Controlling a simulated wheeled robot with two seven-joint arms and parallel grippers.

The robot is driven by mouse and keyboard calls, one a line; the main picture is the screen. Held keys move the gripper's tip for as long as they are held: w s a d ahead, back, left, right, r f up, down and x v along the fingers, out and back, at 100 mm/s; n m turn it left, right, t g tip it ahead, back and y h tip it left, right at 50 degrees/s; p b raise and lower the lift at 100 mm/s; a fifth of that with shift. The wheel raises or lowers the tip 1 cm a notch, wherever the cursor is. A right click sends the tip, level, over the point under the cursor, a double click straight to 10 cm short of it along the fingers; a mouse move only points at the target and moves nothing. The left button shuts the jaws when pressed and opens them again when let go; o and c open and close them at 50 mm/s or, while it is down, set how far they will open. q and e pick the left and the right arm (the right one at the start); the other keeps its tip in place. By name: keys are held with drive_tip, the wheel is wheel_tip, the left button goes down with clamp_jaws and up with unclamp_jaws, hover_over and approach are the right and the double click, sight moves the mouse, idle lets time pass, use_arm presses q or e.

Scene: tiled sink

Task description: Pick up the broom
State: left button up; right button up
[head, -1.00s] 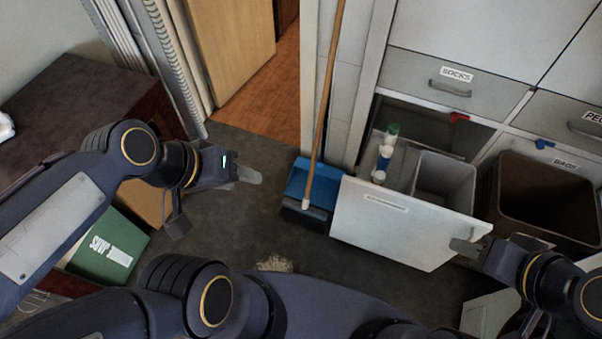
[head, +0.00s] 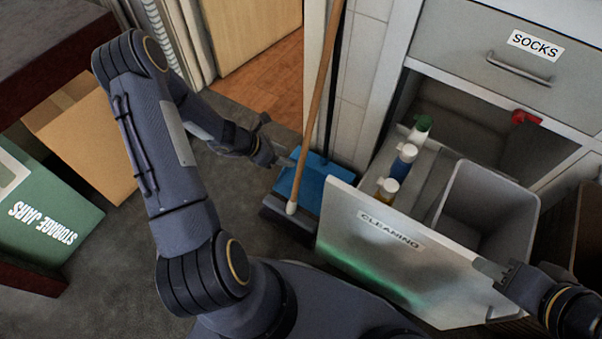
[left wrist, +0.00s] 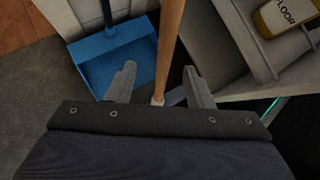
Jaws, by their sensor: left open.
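The broom (head: 317,105) stands upright, leaning against the wall corner, with a long wooden handle and a dark brush head at floor level. A blue dustpan (head: 311,187) with a dark upright handle stands just behind it. My left gripper (head: 281,157) is open and empty beside the lower part of the handle. In the left wrist view the handle (left wrist: 170,40) runs between the two spread fingers of my left gripper (left wrist: 164,82), and neither finger visibly presses on it. My right gripper (head: 489,270) is near the open drawer's front panel; its finger gap is not clear.
The open drawer (head: 390,245) labelled CLEANING juts out right of the broom, holding bottles (head: 404,160) and a grey bin (head: 487,215). A doorway (head: 270,85) lies behind on the left. A green storage box (head: 40,215) and a cardboard box (head: 85,130) stand at the left.

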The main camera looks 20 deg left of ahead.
sight(299, 162)
use_arm(q)
drive_tip(key=b+x, duration=0.1)
drive_tip(key=x, duration=0.1)
drive_tip(key=b+x, duration=0.1)
drive_tip(key=x, duration=0.2)
drive_tip(key=b+x, duration=0.1)
drive_tip(key=x, duration=0.2)
drive_tip(key=shift+s+d+b, duration=0.2)
drive_tip(key=shift+s+b, duration=0.15)
drive_tip(key=shift+c, duration=0.5)
drive_tip(key=shift+r, duration=0.1)
clamp_jaws()
